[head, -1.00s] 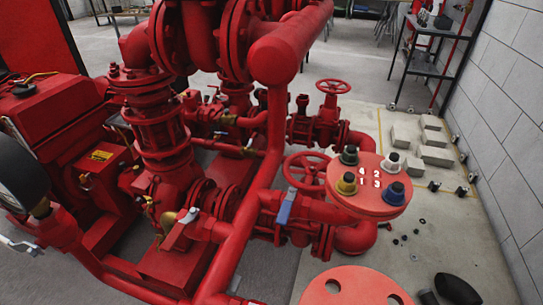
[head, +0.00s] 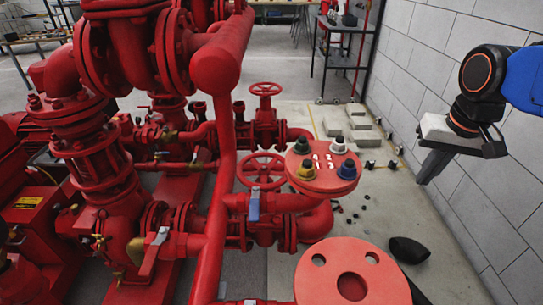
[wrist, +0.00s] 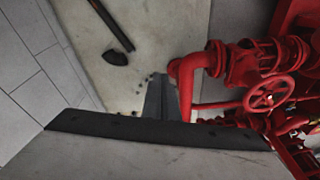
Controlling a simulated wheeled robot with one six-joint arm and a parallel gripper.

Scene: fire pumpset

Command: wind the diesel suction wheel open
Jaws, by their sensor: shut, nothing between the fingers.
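Two red handwheels show in the head view: a nearer one (head: 261,171), left of the numbered flange, and a farther one (head: 265,88) on a valve behind it. No label shows which is the diesel suction wheel. A red spoked handwheel also shows in the wrist view (wrist: 270,95), at the right; I cannot tell which of the two it is. My gripper (head: 428,170) is at the right of the head view, by the block wall, apart from both wheels. Its fingers (wrist: 163,95) are together and empty in the wrist view.
A red flange plate (head: 318,173) with four coloured numbered caps stands right of the nearer wheel. Another flange (head: 352,278) is in front. Grey blocks (head: 364,137) and small dark pieces lie on the floor. The block wall (head: 470,195) bounds the right.

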